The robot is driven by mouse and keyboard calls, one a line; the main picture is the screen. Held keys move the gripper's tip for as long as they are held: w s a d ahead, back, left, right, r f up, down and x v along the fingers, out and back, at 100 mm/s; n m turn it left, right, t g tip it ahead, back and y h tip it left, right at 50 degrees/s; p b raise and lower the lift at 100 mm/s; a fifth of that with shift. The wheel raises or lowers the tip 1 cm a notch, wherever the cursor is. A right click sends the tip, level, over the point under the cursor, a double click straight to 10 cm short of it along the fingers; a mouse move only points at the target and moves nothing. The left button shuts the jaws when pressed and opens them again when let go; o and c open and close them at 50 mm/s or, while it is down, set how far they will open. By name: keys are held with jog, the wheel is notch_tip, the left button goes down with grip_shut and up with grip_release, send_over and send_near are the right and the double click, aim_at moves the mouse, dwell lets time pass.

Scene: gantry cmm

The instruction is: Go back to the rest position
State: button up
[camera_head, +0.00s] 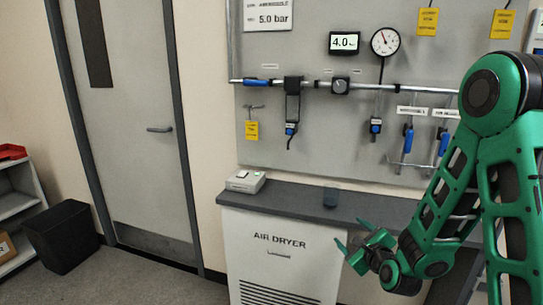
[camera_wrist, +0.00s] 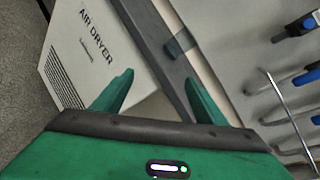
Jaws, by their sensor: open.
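My gripper (camera_head: 352,240) is at the end of my green arm, in front of the right part of the air dryer (camera_head: 270,262) in the head view. Its two green fingers are spread apart with nothing between them. In the wrist view my gripper (camera_wrist: 158,92) shows the same open fingers, with the white air dryer front (camera_wrist: 95,50) and the grey counter edge beyond them. The fingers look clear of the counter, though the exact distance cannot be told.
A dark cup-like object (camera_head: 330,197) and a small grey box (camera_head: 246,181) stand on the grey counter (camera_head: 290,196). Above is a panel with a pipe, gauge (camera_head: 385,41) and blue-handled tools. A door (camera_head: 135,120), black bin (camera_head: 62,238) and shelf (camera_head: 18,205) are left. Floor before the door is clear.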

jog(key=s+d+r+n+g+h, duration=0.3)
jog(key=s+d+n+g, duration=0.5)
jog(key=s+d+n, duration=0.65)
jog(key=s+r+n+g, duration=0.2)
jog(key=s+g, duration=0.1)
jog(key=s, duration=0.9)
jog(key=s+d+r+n+g+y, duration=0.1)
jog(key=s+r+n+g, duration=0.2)
jog(key=s, duration=1)
jog(key=shift+d+r+n, duration=0.25)
jog(key=shift+r+n, duration=0.05)
jog(key=shift+n, duration=0.05)
jog(key=shift+s, duration=0.15)
jog(key=shift+w+f+g, duration=0.25)
jog(key=shift+w+g, duration=0.05)
jog(key=shift+w, duration=0.35)
